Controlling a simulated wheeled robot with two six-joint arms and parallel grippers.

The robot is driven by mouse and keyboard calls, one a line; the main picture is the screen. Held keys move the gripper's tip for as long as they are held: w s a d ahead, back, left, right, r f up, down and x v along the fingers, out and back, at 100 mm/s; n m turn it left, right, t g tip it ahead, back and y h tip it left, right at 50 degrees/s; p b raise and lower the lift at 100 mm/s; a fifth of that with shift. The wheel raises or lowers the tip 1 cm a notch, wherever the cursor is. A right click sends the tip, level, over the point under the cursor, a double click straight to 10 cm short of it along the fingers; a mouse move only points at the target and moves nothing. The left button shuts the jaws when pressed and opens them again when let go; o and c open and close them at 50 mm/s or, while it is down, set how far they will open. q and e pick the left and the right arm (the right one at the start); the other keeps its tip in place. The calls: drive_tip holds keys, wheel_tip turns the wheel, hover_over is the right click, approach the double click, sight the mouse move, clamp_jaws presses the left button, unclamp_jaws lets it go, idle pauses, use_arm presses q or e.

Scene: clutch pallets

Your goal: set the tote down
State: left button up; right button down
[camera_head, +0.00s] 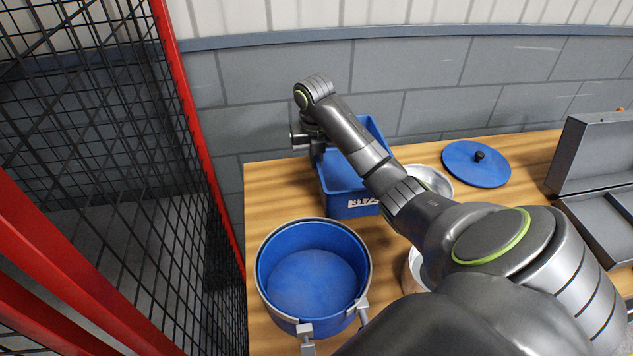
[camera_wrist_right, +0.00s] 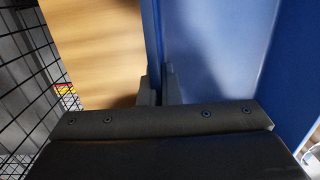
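The blue tote (camera_head: 340,190) is an open box with a white label on its front, toward the back left of the wooden table. It looks upright and level; whether its base touches the table I cannot tell. My right gripper (camera_head: 313,142) is at the tote's left wall, and my right arm crosses over the tote and hides part of it. In the right wrist view, the fingers of my right gripper (camera_wrist_right: 158,88) sit on either side of the tote's thin wall (camera_wrist_right: 151,35), closed on it. My left gripper is not in view.
A round blue-lined container (camera_head: 312,282) stands in front of the tote on the table (camera_head: 262,190). A silver bowl (camera_head: 436,182), a blue lid (camera_head: 470,163) and an open grey case (camera_head: 600,205) are to the right. A red-framed mesh fence (camera_head: 190,120) borders the left.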

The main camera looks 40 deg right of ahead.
sight(317, 179)
wheel_tip(317, 179, down, 6)
drive_tip(key=shift+s+f+p, duration=0.1)
drive_tip(key=shift+p, duration=0.55)
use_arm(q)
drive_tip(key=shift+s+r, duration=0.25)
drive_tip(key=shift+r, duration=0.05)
use_arm(e)
drive_tip(key=shift+f, duration=0.45)
drive_tip(key=c, duration=1.6)
unclamp_jaws()
drive_tip(key=shift+c, duration=0.2)
